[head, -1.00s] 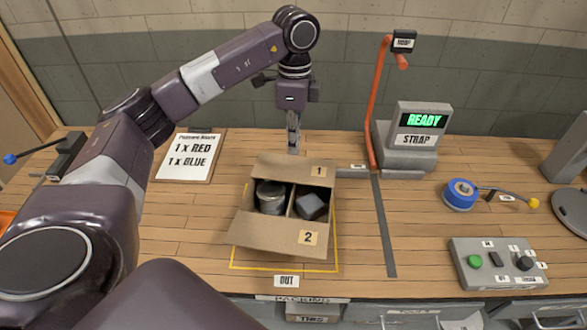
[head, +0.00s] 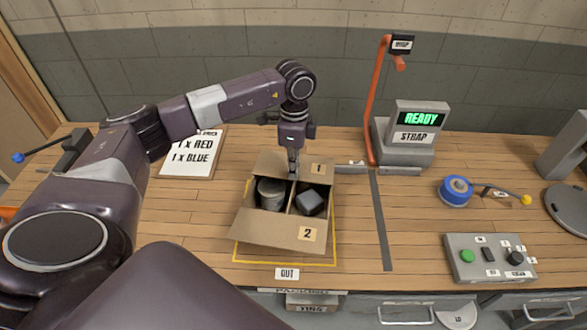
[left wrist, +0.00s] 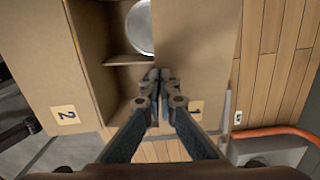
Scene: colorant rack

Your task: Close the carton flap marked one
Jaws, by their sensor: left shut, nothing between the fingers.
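The open cardboard carton (head: 262,231) stands on the bench. Its far flap marked 1 (head: 268,163) is open, with the label at its right end; the flap also shows in the left wrist view (left wrist: 197,45). The near flap marked 2 (head: 275,230) is open towards me. Inside, a divider separates a round tin (head: 271,193) from a dark grey block (head: 310,202). My left gripper (head: 293,176) is shut and empty, pointing down at the middle of flap 1. In the left wrist view its tips (left wrist: 158,75) overlap the flap's edge; I cannot tell if they touch. My right gripper is out of view.
A yellow outline (head: 337,250) surrounds the carton. Right of it stand an orange strap arm (head: 368,115), the READY strap machine (head: 412,135), a blue tape roll (head: 456,191) and a button box (head: 490,258). An order board (head: 190,155) lies behind my left arm.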

